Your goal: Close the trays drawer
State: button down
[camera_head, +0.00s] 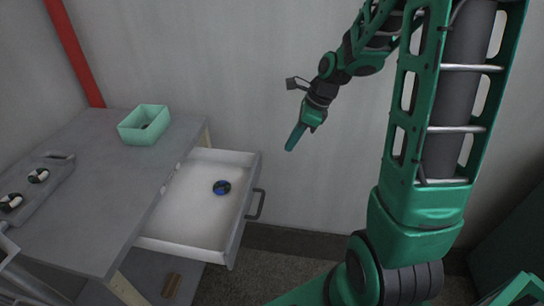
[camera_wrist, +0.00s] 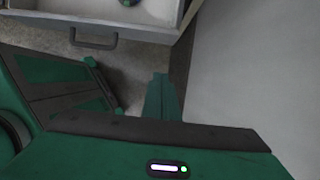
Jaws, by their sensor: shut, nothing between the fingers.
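The trays drawer (camera_head: 190,212) is a white drawer pulled well out from the right side of the grey table. A dark handle (camera_head: 256,204) is on its front. A blue and black round object (camera_head: 221,187) lies inside on the drawer floor. My gripper (camera_head: 290,148) is shut and empty, in the air to the right of the drawer and above its far front corner, apart from it. In the wrist view the gripper fingers (camera_wrist: 161,98) are together, and the drawer's handle (camera_wrist: 93,41) and front show at the upper left.
A mint-green open box (camera_head: 145,125) stands on the table at the back. A grey tray (camera_head: 35,188) with dark and white round objects lies on the table's left. A red pipe (camera_head: 75,50) runs up the back wall. A brown block (camera_head: 172,285) lies low under the drawer.

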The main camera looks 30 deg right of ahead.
jog(key=w+a+f, duration=0.4)
jog(key=a+f, duration=0.2)
jog(key=f, duration=0.3)
jog(key=shift+w+a, duration=0.15)
jog(key=shift+w, duration=0.1)
jog(key=shift+w, duration=0.1)
